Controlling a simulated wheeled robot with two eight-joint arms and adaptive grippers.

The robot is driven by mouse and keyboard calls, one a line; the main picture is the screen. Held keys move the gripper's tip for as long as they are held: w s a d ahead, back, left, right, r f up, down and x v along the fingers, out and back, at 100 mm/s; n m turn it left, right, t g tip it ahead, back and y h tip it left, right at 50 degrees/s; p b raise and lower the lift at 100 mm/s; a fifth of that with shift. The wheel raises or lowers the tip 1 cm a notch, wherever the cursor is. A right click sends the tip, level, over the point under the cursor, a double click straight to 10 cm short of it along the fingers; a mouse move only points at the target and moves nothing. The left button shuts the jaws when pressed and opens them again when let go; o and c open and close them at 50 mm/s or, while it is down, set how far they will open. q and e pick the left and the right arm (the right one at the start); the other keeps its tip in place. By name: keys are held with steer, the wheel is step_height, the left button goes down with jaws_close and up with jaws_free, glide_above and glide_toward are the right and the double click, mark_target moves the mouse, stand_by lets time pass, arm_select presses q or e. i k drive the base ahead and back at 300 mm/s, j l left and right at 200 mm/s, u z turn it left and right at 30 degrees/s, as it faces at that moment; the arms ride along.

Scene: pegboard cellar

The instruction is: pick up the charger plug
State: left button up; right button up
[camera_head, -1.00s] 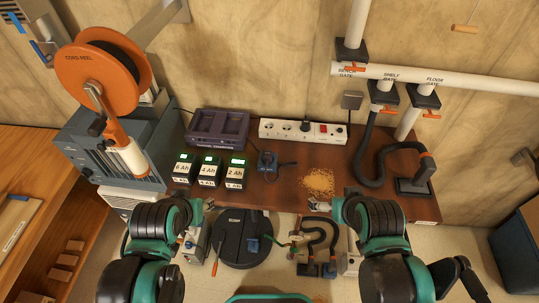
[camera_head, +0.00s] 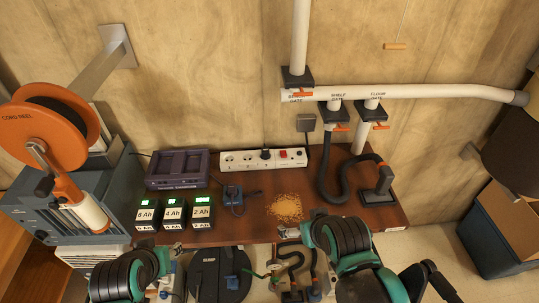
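A small blue plug-like block (camera_head: 232,194) with a dark cord lies on the brown bench, right of the batteries. It looks like the charger plug, though it is too small to be sure. A purple charger (camera_head: 178,170) stands behind it to the left. A black plug (camera_head: 265,154) sits in the white power strip (camera_head: 238,161). My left gripper (camera_head: 173,250) is at the bench's front edge, below the batteries and apart from the blue block. My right gripper (camera_head: 287,233) is at the front edge, just in front of the sawdust. Both grippers' fingers are too small to read.
Three batteries (camera_head: 203,211) with green lights stand left of the blue block. Sawdust (camera_head: 285,207) lies to its right. A black hose (camera_head: 329,177) and nozzle fill the bench's right side. An orange cord reel (camera_head: 45,135) stands left. A round black vacuum (camera_head: 205,274) is below.

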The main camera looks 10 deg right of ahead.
mark_target(231, 190)
steer(key=l+u, duration=0.15)
steer(key=u, duration=0.3)
steer(key=l+u, duration=0.25)
steer(key=u, duration=0.25)
steer(key=l+u, duration=0.2)
steer(key=u, duration=0.25)
steer(key=i, duration=0.05)
